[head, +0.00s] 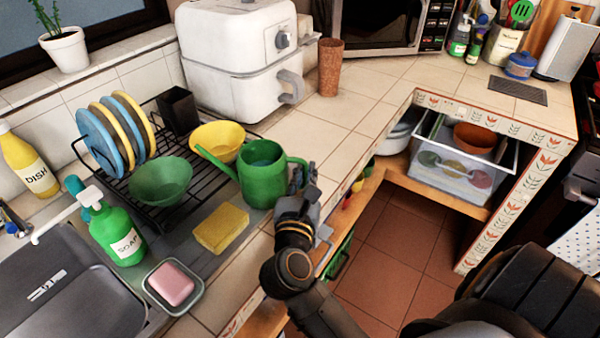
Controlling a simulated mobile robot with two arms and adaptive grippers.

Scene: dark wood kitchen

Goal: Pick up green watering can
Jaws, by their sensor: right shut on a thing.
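The green watering can (258,184) stands upright at the right end of the dish rack area on the counter. Its spout points left over the rack, and its handle is on the right. My right gripper (301,181) is at the can's right side, shut on the handle, with the fingers partly hiding it. I cannot tell whether the can's base touches the surface. My left gripper is not in view.
A black dish rack (185,208) holds plates, a green bowl (161,182) and a yellow bowl (218,140). A yellow sponge (221,228) lies in front. A white air fryer (240,60) and brown cup (329,68) stand behind. Counter right of the cup is fairly clear.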

